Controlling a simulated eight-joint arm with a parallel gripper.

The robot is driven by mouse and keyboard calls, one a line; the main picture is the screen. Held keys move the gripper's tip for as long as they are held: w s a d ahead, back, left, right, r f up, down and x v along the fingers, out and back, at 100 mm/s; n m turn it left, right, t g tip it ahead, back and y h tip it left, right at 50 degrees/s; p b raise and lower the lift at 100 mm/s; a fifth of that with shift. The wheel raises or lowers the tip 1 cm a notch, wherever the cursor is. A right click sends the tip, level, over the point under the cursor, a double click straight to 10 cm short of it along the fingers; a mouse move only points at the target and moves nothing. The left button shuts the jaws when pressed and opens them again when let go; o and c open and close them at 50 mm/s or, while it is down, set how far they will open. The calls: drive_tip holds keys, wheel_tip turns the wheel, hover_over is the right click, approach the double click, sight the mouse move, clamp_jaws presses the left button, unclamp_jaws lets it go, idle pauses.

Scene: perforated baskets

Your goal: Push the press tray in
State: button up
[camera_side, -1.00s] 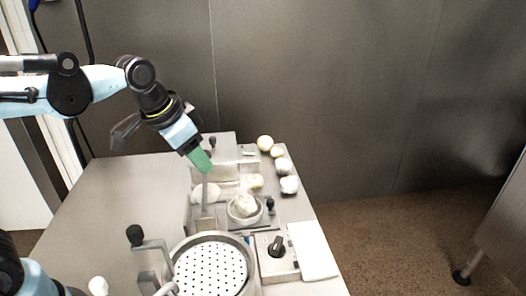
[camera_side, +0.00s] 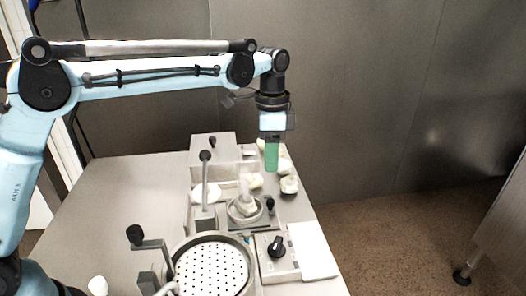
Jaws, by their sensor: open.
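The press tray (camera_side: 263,226) is a grey plate at the middle right of the table, carrying a round bowl with pale dough (camera_side: 245,207) in it. A small black knob (camera_side: 270,203) stands up at the tray's right side. The press lever (camera_side: 205,180), with a black ball on top, rises to the left of the bowl. My gripper (camera_side: 271,168) has green fingers and points straight down. It appears above and behind the tray knob, apart from it, in front of the dough balls. It is open and I see nothing held in it.
A perforated basket (camera_side: 211,270) with a black-knobbed lever (camera_side: 136,234) stands in front. A control box (camera_side: 277,252) and white board (camera_side: 314,251) sit at the front right. The table's left side is clear.

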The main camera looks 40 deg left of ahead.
sight(270, 200)
drive_tip(key=f, duration=1.1)
drive_tip(key=shift+s+d+f, duration=0.1)
drive_tip(key=shift+s+f, duration=0.1)
drive_tip(key=shift+f, duration=0.15)
clamp_jaws()
